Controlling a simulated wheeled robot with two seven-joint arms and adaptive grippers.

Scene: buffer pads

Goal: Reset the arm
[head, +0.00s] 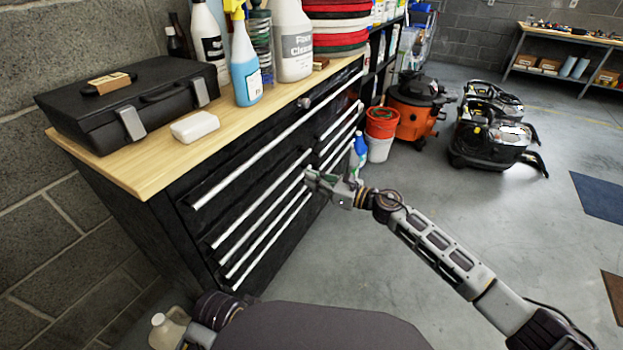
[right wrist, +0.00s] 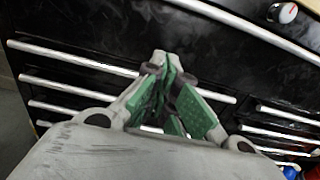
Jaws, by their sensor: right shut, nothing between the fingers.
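My right arm (head: 445,260) reaches in from the lower right of the head view. Its right gripper (head: 312,180) is in front of the black drawer cabinet (head: 170,205), close to the drawer handles. In the right wrist view the green-padded fingers (right wrist: 163,85) are shut together with nothing between them. The cabinet front and its silver handles are behind them; I cannot tell whether the fingers touch a handle. My left arm shows only as a dark joint (head: 215,309) at the lower left edge. The state of its gripper cannot be made out.
The wooden cabinet top (head: 165,165) holds a black case (head: 125,105), a white block (head: 195,126), a blue spray bottle (head: 245,75) and a floor cleaner jug (head: 293,45). An orange vacuum (head: 415,110) and black machines (head: 490,135) stand beyond.

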